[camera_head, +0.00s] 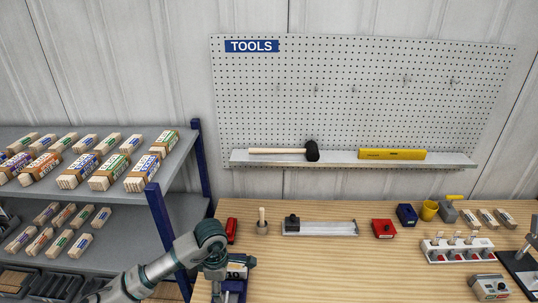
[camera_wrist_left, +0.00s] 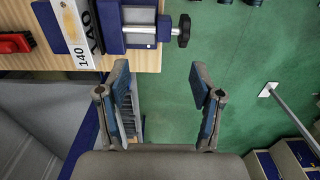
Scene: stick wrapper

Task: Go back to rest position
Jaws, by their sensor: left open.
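My left arm comes in from the bottom left in the head view, and its left gripper (camera_head: 216,290) points down near the table's left front corner. In the left wrist view the left gripper (camera_wrist_left: 160,82) is open, with its two fingers spread and nothing between them. Green floor shows between and beyond the fingers. A blue vise-like device (camera_wrist_left: 140,28) with a black-knobbed screw sits at the table edge, above the fingers in that view and apart from them. It shows in the head view (camera_head: 236,285), partly hidden beside the gripper. My right gripper is not in view.
A grey shelf (camera_head: 190,180) with bundled wooden sticks stands left. The wooden table (camera_head: 330,265) holds a red item (camera_head: 384,229), a metal tray (camera_head: 340,229) and a white power strip (camera_head: 457,250) further right. Its middle front is clear. A pegboard (camera_head: 360,100) hangs behind.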

